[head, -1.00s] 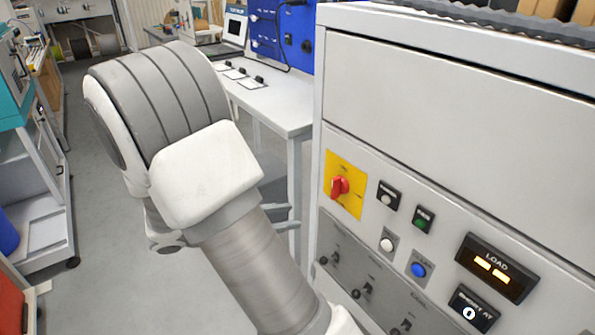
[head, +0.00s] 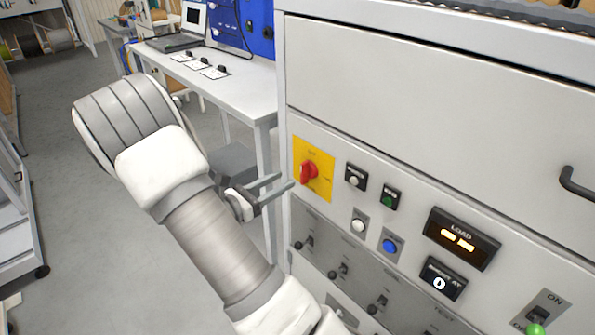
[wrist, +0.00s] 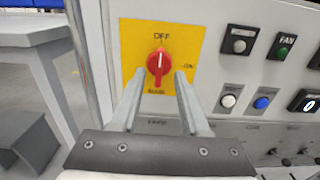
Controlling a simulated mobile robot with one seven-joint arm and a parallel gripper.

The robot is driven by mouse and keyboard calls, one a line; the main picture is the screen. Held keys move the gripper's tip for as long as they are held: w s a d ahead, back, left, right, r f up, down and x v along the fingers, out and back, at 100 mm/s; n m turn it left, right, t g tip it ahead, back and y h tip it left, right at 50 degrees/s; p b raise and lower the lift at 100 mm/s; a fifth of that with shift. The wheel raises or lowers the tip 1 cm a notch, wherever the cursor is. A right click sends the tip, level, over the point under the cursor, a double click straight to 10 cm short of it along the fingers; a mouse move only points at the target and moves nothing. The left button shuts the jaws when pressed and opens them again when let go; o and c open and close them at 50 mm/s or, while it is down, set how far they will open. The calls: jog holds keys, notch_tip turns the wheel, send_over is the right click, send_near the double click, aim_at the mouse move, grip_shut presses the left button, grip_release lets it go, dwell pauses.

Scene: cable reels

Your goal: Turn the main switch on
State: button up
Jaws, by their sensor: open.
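The main switch is a red rotary knob (head: 309,172) on a yellow plate (head: 325,188) at the left of the grey panel. In the wrist view the knob (wrist: 159,63) stands with its white pointer line about vertical, toward the OFF label at the top; an ON label is at the right of the plate. My gripper (head: 287,183) is open and empty. Its two fingers point at the plate, in the wrist view (wrist: 156,90) one to each side below the knob. The fingers look apart from the knob; the exact gap cannot be told.
Right of the plate are a white lamp (head: 354,180), a green FAN button (head: 389,200), a blue button (head: 390,246) and a lit LOAD display (head: 460,238). A row of small toggle switches (head: 343,270) lies below. A white workbench (head: 215,85) stands left of the cabinet.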

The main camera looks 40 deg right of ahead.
aim_at(301, 170)
jog(key=d, duration=0.6)
jog(key=shift+w+d, duration=0.2)
jog(key=shift+w, duration=0.05)
jog(key=shift+c, duration=0.2)
grip_shut()
